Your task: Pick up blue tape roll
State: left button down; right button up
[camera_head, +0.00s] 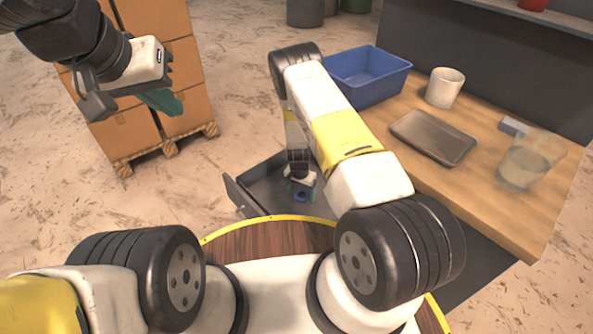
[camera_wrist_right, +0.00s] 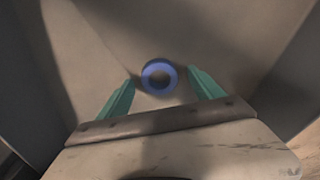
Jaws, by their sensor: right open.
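The blue tape roll (camera_head: 301,196) lies flat inside an open grey drawer (camera_head: 240,196) below the workbench. In the right wrist view the blue tape roll (camera_wrist_right: 159,76) shows as a ring between and slightly beyond the green fingertips. My right gripper (camera_wrist_right: 160,82) is open, with a finger on either side of the roll and no visible contact. In the head view my right gripper (camera_head: 301,184) points down into the drawer just above the roll. My left gripper (camera_head: 160,100) is raised at the upper left, in front of the cardboard boxes; its finger gap is unclear.
The wooden workbench (camera_head: 520,225) holds a blue bin (camera_head: 368,78), a white mug (camera_head: 444,88), a metal tray (camera_head: 433,137) and a clear container (camera_head: 528,160). Cardboard boxes (camera_head: 172,62) stand on a pallet at the left. Drawer walls surround my right gripper. Floor left of the drawer is clear.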

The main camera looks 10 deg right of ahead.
jog(key=shift+f, duration=0.3)
jog(key=c, duration=1.4)
jog(key=shift+r, duration=0.1)
jog(key=shift+c, duration=0.2)
